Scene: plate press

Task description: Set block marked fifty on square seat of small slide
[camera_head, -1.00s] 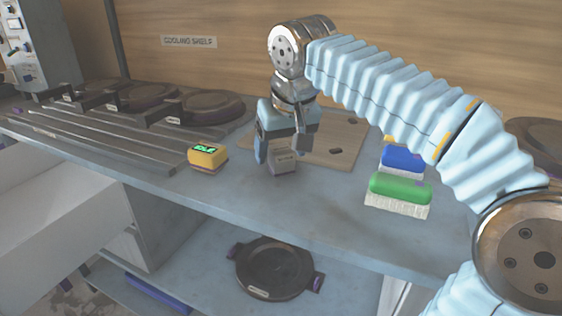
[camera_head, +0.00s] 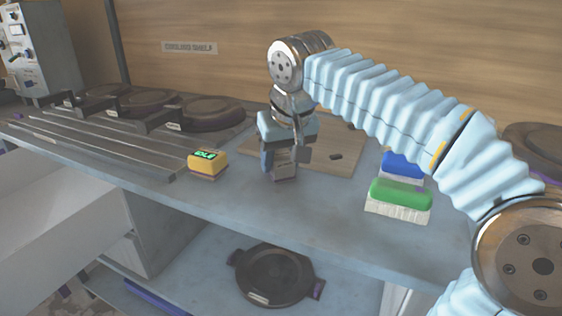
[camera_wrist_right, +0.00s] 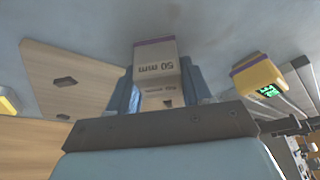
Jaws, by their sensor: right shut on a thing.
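My right gripper (camera_head: 284,160) is shut on a pale grey block (camera_head: 284,166) at the front middle of the bench. The right wrist view shows "50 mm" on the block (camera_wrist_right: 158,66), with a purple band along one edge. The fingers are at its two sides. The block looks upright, at or just over the bench top; I cannot tell whether it touches. Dark slides (camera_head: 163,117) sit along metal rails at the left; I cannot make out which is the small one or its square seat. My left gripper is not in view.
A yellow box with a green display (camera_head: 207,163) stands left of the block. A wooden board (camera_head: 335,143) lies behind it. A green brush (camera_head: 400,194) and a blue brush (camera_head: 404,164) are at the right.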

